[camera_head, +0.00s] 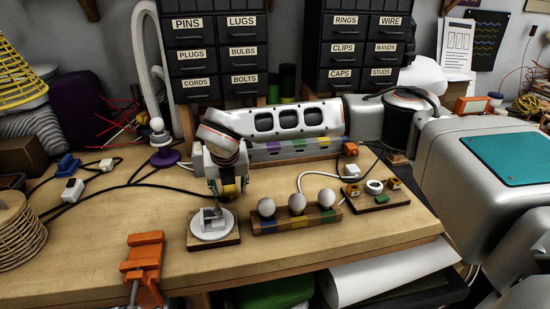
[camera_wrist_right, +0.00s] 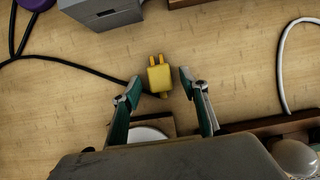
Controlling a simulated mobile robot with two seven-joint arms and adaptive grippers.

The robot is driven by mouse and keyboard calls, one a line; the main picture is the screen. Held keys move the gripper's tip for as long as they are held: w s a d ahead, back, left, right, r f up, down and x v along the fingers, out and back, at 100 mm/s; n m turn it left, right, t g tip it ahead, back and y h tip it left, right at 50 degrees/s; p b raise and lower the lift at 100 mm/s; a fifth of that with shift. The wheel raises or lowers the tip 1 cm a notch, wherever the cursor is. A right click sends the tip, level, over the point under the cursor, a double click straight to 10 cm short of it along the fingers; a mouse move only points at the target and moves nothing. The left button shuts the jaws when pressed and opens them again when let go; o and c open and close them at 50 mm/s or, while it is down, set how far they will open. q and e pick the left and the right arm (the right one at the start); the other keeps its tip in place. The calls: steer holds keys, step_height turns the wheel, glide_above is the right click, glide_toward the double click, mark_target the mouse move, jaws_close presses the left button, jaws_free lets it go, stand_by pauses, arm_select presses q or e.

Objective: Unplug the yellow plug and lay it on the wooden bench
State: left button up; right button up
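The yellow plug (camera_wrist_right: 159,78) shows in the right wrist view with its two prongs bare and out of any socket. It appears to lie on the wooden bench (camera_wrist_right: 225,50), with a black cord beside it. My right gripper (camera_wrist_right: 160,84) is open, with one finger on each side of the plug and a visible gap at both sides. The power strip (camera_head: 272,151) with coloured marks lies behind, partly hidden by my arm. My left gripper is not in view.
A white round piece on a wooden base (camera_head: 213,233) and a rack of bulbs (camera_head: 297,219) stand just in front of my right gripper. An orange clamp (camera_head: 145,262) grips the front edge. Black cords and other plugs (camera_head: 72,190) lie at left. Labelled drawers stand behind.

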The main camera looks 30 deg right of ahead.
steer(key=shift+r, duration=0.1)
steer(key=v, duration=1.1)
steer(key=shift+s+r, duration=0.25)
steer(key=shift+r, duration=0.1)
